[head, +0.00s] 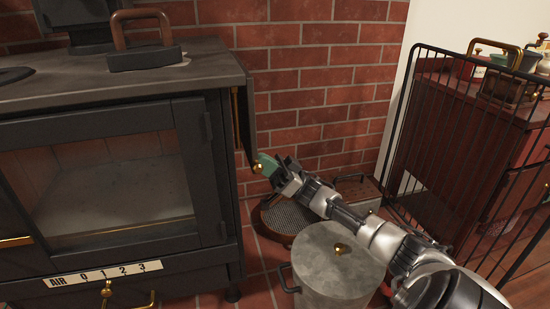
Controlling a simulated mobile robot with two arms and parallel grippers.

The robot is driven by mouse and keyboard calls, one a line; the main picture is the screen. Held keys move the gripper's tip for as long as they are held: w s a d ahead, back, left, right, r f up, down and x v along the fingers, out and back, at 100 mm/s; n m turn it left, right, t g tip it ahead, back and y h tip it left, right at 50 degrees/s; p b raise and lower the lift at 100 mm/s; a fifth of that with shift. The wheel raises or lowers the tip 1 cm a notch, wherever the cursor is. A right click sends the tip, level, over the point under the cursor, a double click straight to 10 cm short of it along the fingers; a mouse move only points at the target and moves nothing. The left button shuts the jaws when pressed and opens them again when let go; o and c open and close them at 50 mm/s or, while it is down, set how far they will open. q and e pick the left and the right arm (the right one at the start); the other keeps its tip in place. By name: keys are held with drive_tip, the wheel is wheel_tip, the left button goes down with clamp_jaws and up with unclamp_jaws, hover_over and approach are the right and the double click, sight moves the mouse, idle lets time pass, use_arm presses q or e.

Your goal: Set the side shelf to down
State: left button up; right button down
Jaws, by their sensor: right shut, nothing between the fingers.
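The side shelf (244,125) is a dark panel on the right side of the black stove (110,160). It hangs straight down from the edge of the stove top, seen nearly edge-on. A small brass knob (257,168) sits near its lower end. My right gripper (268,163) reaches in from the lower right, its greenish fingertips right beside the knob. It is shut with nothing held; I cannot tell whether it touches the knob or panel. My left gripper is not in view.
A lidded grey metal bin (338,270) stands on the tiled floor under my right arm. Behind it is a round tray with a mesh surface (288,216). A black wire guard (470,140) stands at the right. A flat iron (147,55) rests on the stove top.

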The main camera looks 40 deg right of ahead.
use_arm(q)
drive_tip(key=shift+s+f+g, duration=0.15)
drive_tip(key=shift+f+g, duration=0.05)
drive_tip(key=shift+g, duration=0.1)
use_arm(e)
drive_tip(key=shift+w+a, duration=0.1)
drive_tip(key=shift+a, duration=0.1)
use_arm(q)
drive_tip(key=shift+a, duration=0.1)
